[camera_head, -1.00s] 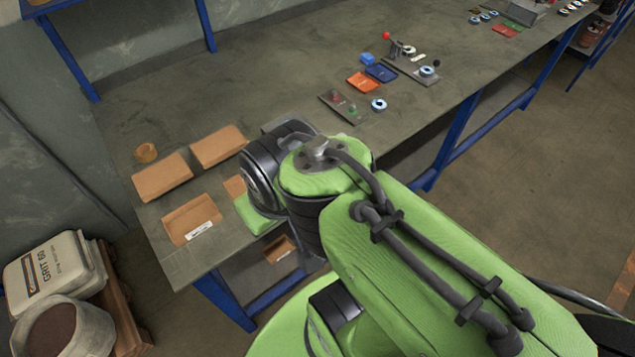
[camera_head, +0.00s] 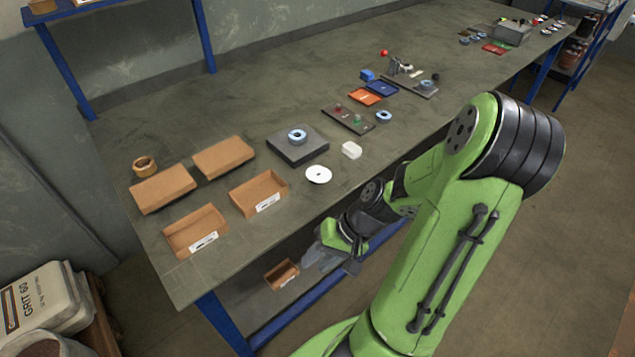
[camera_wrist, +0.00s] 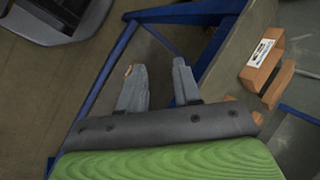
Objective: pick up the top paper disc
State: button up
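A round white disc (camera_head: 318,178) with a small centre hole lies flat on the grey table near its front edge. I cannot tell whether it is one paper disc or several stacked. My gripper (camera_head: 318,262) is low in front of the table's front edge, below the tabletop and apart from the disc. In the wrist view my gripper's two fingers (camera_wrist: 156,82) stand apart with nothing between them. The disc is not seen in the wrist view.
Two open cardboard trays (camera_head: 176,240) (camera_head: 240,198) and two brown boxes (camera_head: 160,189) (camera_head: 224,157) stand left. A dark square block (camera_head: 285,153) bears a blue-ringed disc (camera_head: 297,137). A white block (camera_head: 351,150) lies beside. Another open box (camera_head: 272,277) is below the tabletop.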

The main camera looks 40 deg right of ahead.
jog(key=w+d+f+m+t+y+b, duration=0.1)
jog(key=d+f+m+t+b, duration=0.25)
jog(key=t, duration=0.25)
jog(key=m+t+h+b, duration=0.3)
jog(key=m+t+h, duration=0.4)
jog(key=t, duration=0.2)
send_near(331, 196)
jog(key=s+r, duration=0.4)
jog(key=s, duration=0.1)
jog(key=shift+y, duration=0.3)
jog(key=w+b, duration=0.1)
jog(key=w, duration=0.9)
jog(key=w+b, duration=0.1)
jog(key=w, duration=0.4)
jog(key=shift+f+b, duration=0.25)
jog(key=shift+b, duration=0.1)
grip_shut()
